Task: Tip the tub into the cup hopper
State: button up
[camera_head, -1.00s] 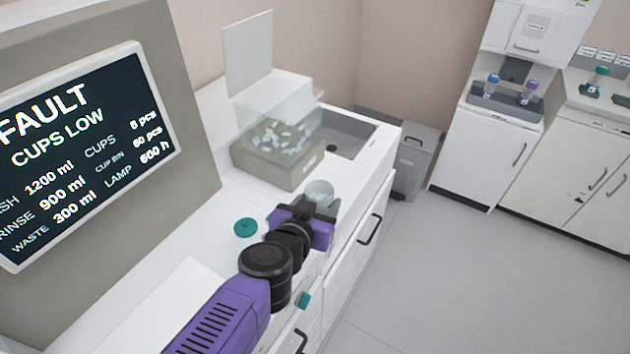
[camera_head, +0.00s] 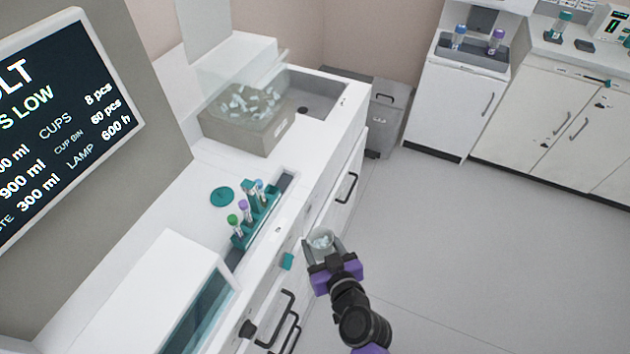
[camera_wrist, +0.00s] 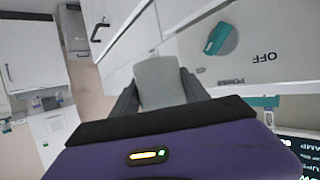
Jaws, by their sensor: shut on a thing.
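My gripper (camera_head: 328,256) is shut on a small pale tub (camera_head: 320,239), out in front of the counter's front edge. The tub looks upright and has small pale pieces inside. In the wrist view the tub (camera_wrist: 160,82) sits between the two fingers, and its contents do not show there. The cup hopper (camera_head: 215,80) is a clear, open-topped bin on a grey base (camera_head: 245,132) at the back of the counter. Several small pale cups lie in it. The tub is well apart from the hopper, nearer to me and lower right in the head view.
A teal rack (camera_head: 262,212) with several capped tubes and a teal disc (camera_head: 221,197) are on the counter. A screen (camera_head: 70,130) stands at left. A teal knob (camera_wrist: 219,38) and drawer handles stick out of the front. The floor at right is clear.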

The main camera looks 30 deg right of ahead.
notch_tip(320, 180, down, 5)
jog(key=s+n+y, duration=0.1)
jog(key=s+y, duration=0.1)
jog(key=s, duration=0.1)
jog(key=shift+f+n, duration=0.2)
jog(key=shift+n, duration=0.2)
